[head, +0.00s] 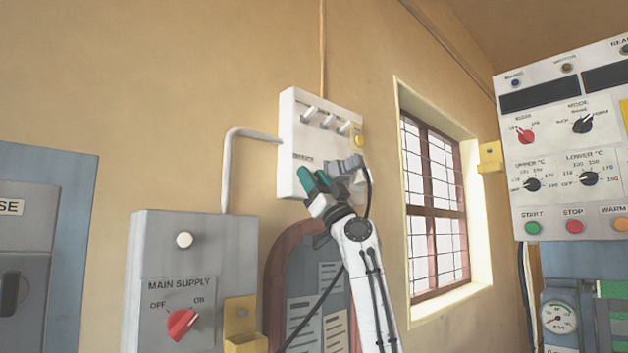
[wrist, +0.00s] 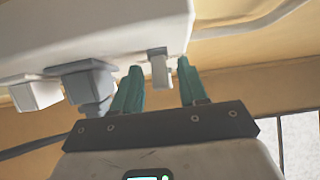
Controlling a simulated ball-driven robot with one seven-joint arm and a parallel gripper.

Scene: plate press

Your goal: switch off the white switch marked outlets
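A white switch box (head: 291,130) hangs on the wall in the head view. Three white levers (head: 327,121) stick out of its upper part. A small dark label (head: 303,156) sits lower on its face, too small to read. My gripper (head: 314,177) is at the box's lower left, its teal fingers apart. In the wrist view, a small pale lever (wrist: 160,72) on a grey base stands between the fingers of my gripper (wrist: 158,68), with gaps on both sides. In the head view the fingers hide this spot. I cannot read which lever is marked outlets.
A grey plug (wrist: 88,85) with a cable is just left of the fingers in the wrist view, beside a white block (wrist: 35,94). A main supply box (head: 190,255) stands lower left, a window (head: 434,205) to the right, and a control panel (head: 560,140) far right.

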